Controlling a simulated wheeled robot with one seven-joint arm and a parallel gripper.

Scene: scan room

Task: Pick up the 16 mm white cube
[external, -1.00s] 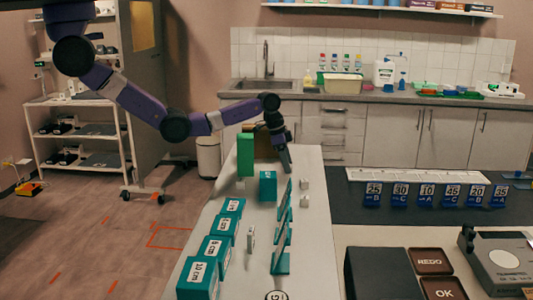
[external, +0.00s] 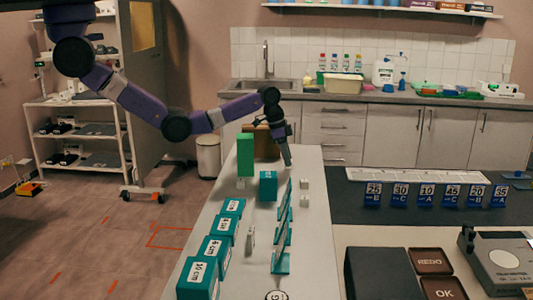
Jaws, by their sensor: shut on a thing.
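My gripper (external: 288,161) points down over the far end of the long white table (external: 325,230). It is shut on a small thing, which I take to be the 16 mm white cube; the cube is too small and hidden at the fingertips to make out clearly. Two other small white blocks (external: 304,186) stand on the table, nearer the camera and to the right of my gripper, apart from it.
A tall green block (external: 245,155) and a teal block (external: 268,186) stand left of my gripper. Several labelled teal boxes (external: 212,258) line the left edge. Upright teal panels (external: 281,240) stand mid-table. The table's right strip is mostly clear.

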